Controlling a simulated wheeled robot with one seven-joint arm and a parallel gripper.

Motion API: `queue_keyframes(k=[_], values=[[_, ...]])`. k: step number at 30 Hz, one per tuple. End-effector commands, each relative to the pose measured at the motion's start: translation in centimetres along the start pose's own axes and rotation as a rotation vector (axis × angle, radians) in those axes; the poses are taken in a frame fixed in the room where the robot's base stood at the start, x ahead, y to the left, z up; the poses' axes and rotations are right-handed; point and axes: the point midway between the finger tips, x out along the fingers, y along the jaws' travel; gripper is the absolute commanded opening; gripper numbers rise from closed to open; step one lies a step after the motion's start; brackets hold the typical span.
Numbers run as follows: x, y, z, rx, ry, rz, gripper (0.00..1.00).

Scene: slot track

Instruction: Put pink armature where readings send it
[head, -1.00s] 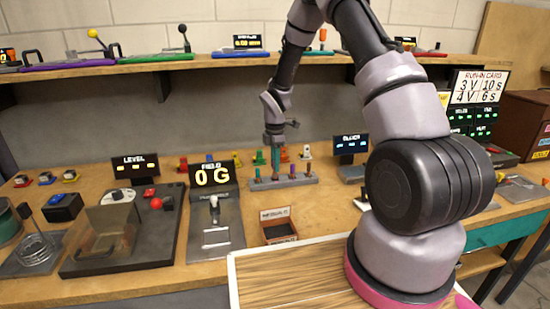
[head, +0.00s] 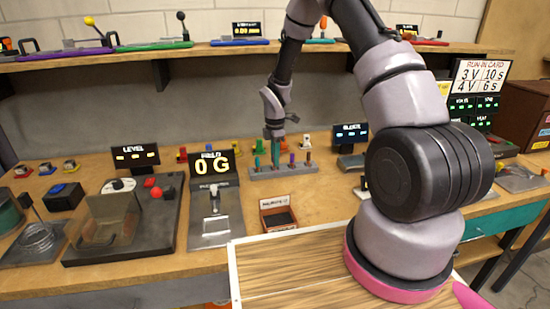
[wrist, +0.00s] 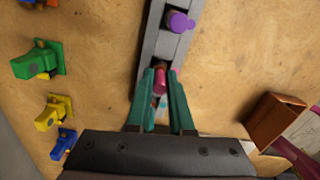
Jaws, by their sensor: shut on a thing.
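A pink armature (wrist: 160,80) sits between the teal fingers of my gripper (wrist: 162,98) in the wrist view. My gripper is shut on it at the grey slotted rack (wrist: 156,42). In the head view my gripper (head: 275,158) points down at the rack (head: 285,173), and the fingers mostly hide the pink armature. I cannot tell whether it is still seated in its slot. The field meter (head: 215,165) reads 0 G. A purple armature (wrist: 179,21) stands in the rack beyond my fingers.
A small open box (head: 278,215) with a label stands in front of the rack. The level station (head: 135,156) and a clear bin (head: 108,220) are at left. A run-in card (head: 480,75) reads 3 V 10 s, 4 V 6 s. Coloured clips (wrist: 40,60) line the back.

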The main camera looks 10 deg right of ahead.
Motion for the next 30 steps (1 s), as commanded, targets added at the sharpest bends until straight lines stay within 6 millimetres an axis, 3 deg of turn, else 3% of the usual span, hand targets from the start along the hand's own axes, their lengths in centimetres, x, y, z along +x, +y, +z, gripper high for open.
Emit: queue_keyframes(k=[6, 7, 9, 20, 23, 30], values=[[0.2, 0.0, 0.0, 0.000, 0.000, 0.000, 0.00], [0.2, 0.0, 0.0, 0.000, 0.000, 0.000, 0.27], [0.2, 0.0, 0.0, 0.000, 0.000, 0.000, 0.54], [-0.1, 0.0, 0.0, 0.000, 0.000, 0.001, 0.55], [-1.1, 0.1, 0.0, 0.000, 0.000, 0.004, 0.55], [-5.8, 0.1, 0.1, 0.001, 0.000, 0.006, 0.55]])
